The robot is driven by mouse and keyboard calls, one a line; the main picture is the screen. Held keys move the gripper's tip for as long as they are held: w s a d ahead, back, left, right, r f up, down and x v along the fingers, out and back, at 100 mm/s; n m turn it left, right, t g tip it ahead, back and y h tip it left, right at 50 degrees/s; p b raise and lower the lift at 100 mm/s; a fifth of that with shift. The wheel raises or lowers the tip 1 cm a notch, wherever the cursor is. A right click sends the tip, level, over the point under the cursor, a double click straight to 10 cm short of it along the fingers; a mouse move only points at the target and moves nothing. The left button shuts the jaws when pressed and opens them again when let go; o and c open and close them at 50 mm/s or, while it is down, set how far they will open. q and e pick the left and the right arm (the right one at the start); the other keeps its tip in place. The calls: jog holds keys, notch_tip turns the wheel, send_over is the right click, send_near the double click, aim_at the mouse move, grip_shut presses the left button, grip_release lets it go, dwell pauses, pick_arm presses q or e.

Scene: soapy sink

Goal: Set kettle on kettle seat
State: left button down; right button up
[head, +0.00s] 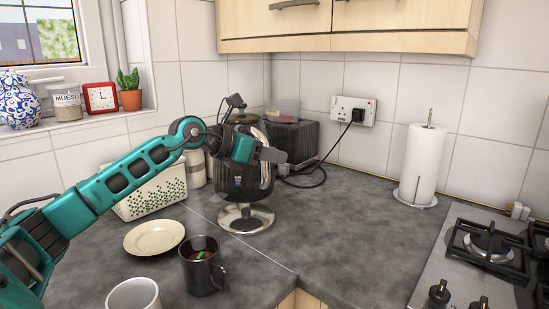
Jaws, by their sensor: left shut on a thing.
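The kettle (240,184) is dark with a ribbed body and a shiny handle on its right side. It is upright in the middle of the counter area. My left gripper (268,155) is shut on the kettle, near its upper part and handle; the arm hides part of the kettle's top. The kettle seat (245,221) is a round, shiny metal base directly under the kettle. My right gripper is not in view.
A cream plate (154,237), a dark mug (203,271) and a white cup (133,294) stand in front. A white dotted basket (150,197) and a dark toaster (292,139) are behind. A paper towel roll (422,165) and hob (487,252) are right. The counter between is clear.

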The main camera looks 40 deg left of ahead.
aim_at(261, 183)
pick_arm(q)
jog(key=shift+s+r, duration=0.15)
jog(key=shift+r, duration=0.45)
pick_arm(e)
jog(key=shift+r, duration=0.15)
pick_arm(q)
jog(key=shift+f, duration=0.1)
